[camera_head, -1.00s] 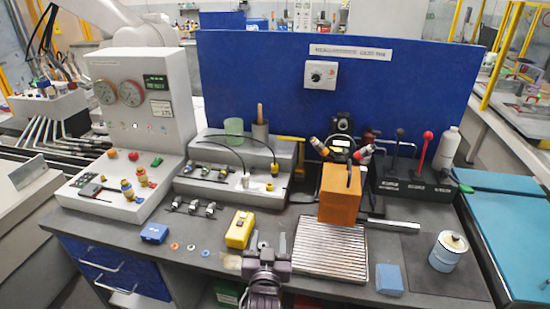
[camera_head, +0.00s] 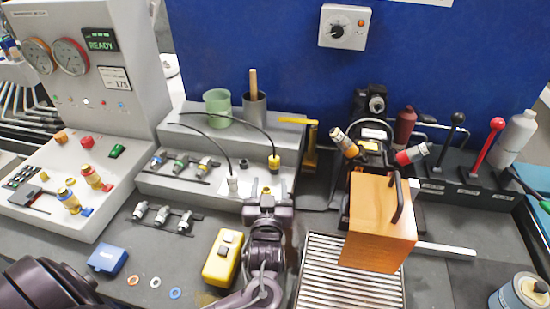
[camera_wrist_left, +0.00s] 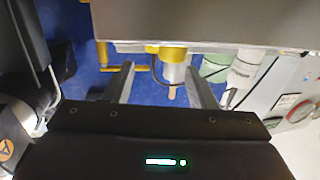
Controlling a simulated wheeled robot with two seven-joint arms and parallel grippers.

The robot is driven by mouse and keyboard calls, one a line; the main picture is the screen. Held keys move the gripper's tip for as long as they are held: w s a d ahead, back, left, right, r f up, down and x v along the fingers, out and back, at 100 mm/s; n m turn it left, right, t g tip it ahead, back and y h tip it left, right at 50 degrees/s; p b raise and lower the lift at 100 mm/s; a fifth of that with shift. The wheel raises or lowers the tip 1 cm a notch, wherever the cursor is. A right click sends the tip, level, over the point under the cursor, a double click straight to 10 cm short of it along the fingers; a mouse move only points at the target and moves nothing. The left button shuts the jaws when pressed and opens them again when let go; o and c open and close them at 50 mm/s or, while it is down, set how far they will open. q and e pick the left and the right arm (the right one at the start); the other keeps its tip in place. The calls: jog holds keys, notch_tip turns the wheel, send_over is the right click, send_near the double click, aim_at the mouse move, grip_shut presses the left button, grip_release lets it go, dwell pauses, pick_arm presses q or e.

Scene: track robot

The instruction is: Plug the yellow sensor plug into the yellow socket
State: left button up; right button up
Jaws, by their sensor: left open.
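A small yellow piece (camera_head: 267,191), likely the yellow socket, shows on the lower front step, just beyond my gripper's tips and partly hidden. My left gripper (camera_head: 265,205) is open and empty in front of the block, nearer than the plug and apart from it. In the left wrist view, the picture is upside down; the yellow plug (camera_wrist_left: 166,51) shows beyond and between the open fingers (camera_wrist_left: 165,85).
A white plug (camera_head: 232,186) on another black cable stands left of the gripper. A green cup (camera_head: 217,106) and a grey cup with a stick (camera_head: 254,110) stand behind. A yellow box (camera_head: 223,257) lies near my arm. An orange block (camera_head: 378,222) stands right, by a ribbed tray (camera_head: 345,290).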

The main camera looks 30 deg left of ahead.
aim_at(274, 159)
pick_arm(q)
jog(key=shift+w+a+f, duration=0.1)
jog(key=shift+w, duration=0.1)
jog(key=shift+w+a, duration=0.1)
jog(key=shift+w, duration=0.15)
jog(key=p+x, duration=0.1)
jog(key=x, duration=0.3)
jog(key=r+p+x, duration=0.1)
jog(key=x, duration=0.1)
jog(key=shift+w+d+p, duration=0.3)
jog(key=shift+w+a+f, duration=0.1)
jog(key=shift+w+a, duration=0.05)
jog(key=shift+w, duration=0.1)
jog(key=shift+c, duration=0.4)
jog(key=c, duration=1)
